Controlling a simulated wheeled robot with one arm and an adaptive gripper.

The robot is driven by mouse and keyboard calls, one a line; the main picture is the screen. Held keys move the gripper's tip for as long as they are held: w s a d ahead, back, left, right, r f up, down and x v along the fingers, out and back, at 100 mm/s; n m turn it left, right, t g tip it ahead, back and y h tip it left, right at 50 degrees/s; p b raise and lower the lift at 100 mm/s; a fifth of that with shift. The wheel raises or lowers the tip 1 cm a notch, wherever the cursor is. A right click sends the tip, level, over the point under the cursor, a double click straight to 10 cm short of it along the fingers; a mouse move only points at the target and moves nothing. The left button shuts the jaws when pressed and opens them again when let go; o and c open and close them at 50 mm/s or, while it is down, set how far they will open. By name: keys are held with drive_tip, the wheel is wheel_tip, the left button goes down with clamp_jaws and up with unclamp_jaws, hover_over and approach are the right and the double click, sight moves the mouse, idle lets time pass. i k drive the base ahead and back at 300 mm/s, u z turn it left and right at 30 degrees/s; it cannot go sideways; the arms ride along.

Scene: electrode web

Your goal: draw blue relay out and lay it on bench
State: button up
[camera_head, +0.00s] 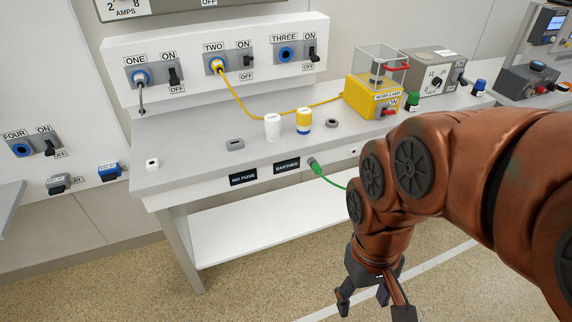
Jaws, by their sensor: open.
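A blue block, which looks like the blue relay (109,170), sits in a dark holder low on the wall panel at the left, beyond the bench's left end. Next to it is a grey fitting (60,185) with a label that seems to read RELAY. The bench (190,150) has a light grey top with clear room near its left front corner. My gripper (373,303) hangs open and empty, pointing down in front of the bench, below its top and far to the right of the blue block. My arm hides the bench's right front.
A yellow cable (245,107) runs from socket TWO. A green cable (326,178) hangs at the front. Floor in front is clear.

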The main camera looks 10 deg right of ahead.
sight(348, 116)
drive_tip(key=u, duration=0.75)
drive_tip(key=i, duration=0.6)
drive_tip(key=u, duration=1.5)
drive_tip(key=i, duration=1.15)
drive_tip(key=u, duration=0.4)
